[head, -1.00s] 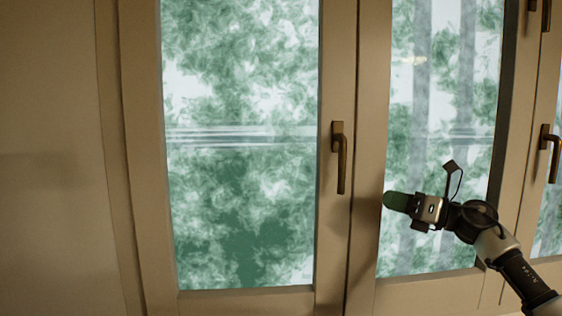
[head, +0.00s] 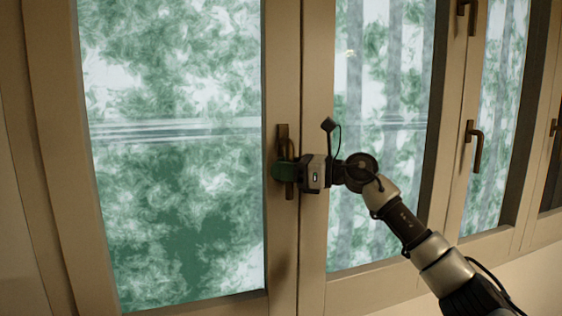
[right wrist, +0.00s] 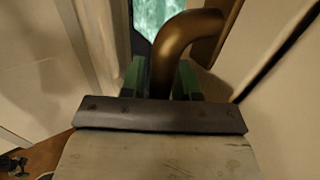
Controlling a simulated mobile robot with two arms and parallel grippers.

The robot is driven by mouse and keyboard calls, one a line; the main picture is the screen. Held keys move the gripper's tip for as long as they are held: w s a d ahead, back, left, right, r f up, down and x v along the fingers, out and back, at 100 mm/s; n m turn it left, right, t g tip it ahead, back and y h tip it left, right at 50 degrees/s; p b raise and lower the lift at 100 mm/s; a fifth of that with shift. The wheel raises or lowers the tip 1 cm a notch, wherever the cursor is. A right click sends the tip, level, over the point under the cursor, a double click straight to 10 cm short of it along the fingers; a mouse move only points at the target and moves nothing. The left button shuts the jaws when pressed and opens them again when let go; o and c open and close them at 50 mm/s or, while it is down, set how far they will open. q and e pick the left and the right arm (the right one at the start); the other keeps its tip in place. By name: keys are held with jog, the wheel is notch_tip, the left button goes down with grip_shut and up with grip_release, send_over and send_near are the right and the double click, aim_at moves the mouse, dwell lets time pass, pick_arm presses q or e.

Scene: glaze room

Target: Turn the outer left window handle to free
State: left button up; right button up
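The outer left window handle (head: 283,140) is a bronze lever on the frame right of the large left pane. Its lever points down. My right gripper (head: 284,172) is at the lever, its green fingers hiding part of it. In the right wrist view the bent bronze handle (right wrist: 180,38) passes between the two green fingers of my right gripper (right wrist: 160,82). A narrow dark gap shows beside the left finger, so the gripper looks open around the lever. Contact at the right finger is hard to tell. My left gripper is not in view.
Another bronze handle (head: 473,145) hangs down on the window frame to the right, with a further piece of hardware (head: 466,8) above it. The beige window frame (head: 313,270) is close behind my right gripper. Plain wall lies below at the right.

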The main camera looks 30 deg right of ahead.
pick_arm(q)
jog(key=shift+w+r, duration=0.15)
pick_arm(e)
jog(key=shift+w+a, duration=0.15)
grip_shut()
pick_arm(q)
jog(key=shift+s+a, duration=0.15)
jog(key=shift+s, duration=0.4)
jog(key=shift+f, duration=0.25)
